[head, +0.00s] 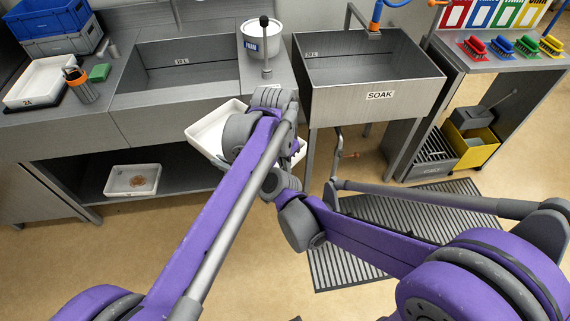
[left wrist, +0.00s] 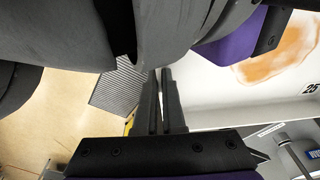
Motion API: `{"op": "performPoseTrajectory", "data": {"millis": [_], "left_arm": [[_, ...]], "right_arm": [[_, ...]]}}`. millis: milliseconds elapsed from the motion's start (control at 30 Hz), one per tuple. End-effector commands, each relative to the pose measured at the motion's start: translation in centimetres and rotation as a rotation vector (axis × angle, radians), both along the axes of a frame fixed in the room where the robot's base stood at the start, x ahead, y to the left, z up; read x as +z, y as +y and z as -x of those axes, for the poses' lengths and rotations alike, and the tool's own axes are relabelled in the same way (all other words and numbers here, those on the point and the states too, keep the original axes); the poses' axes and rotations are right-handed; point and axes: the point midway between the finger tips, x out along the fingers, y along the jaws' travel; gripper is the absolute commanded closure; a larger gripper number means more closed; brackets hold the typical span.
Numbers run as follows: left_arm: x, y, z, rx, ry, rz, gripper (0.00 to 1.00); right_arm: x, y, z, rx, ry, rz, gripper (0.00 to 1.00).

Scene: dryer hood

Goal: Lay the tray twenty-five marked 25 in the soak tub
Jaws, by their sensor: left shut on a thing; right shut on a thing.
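The white tray twenty-five (head: 207,128) hangs in front of the counter, left of the soak tub, partly hidden by my arms. In the left wrist view the tray (left wrist: 225,112) shows an orange-brown stain inside and the mark 25 near its right side. My left gripper's fingers (left wrist: 164,102) are shut at the tray's edge. In the head view my wrists hide both grippers' fingertips; my right wrist is just below the left one, at the tray. The grey soak tub (head: 340,113), labelled SOAK, stands to the right of the tray, its visible interior empty.
A tap (head: 372,22) rises behind the soak tub. A white FOAM bucket (head: 254,42) stands left of it on the counter beside another sink (head: 180,100). A second stained tray (head: 117,189) lies on the low shelf. A slatted mat (head: 345,275) covers the floor.

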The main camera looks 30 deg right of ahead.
Motion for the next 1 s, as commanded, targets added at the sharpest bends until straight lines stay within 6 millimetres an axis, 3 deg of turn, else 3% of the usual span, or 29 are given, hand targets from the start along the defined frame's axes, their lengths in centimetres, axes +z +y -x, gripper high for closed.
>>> {"op": "performPoseTrajectory", "data": {"millis": [933, 1000], "left_arm": [[0.08, -0.57, 0.48, -0.009, 0.006, 0.009, 1.00], [0.13, -0.56, 0.47, -0.009, 0.005, 0.009, 1.00]], "right_arm": [[0.05, 0.44, -0.08, 0.010, 0.003, -0.003, 1.00], [0.04, 0.42, -0.07, 0.010, 0.003, -0.003, 0.83]]}}
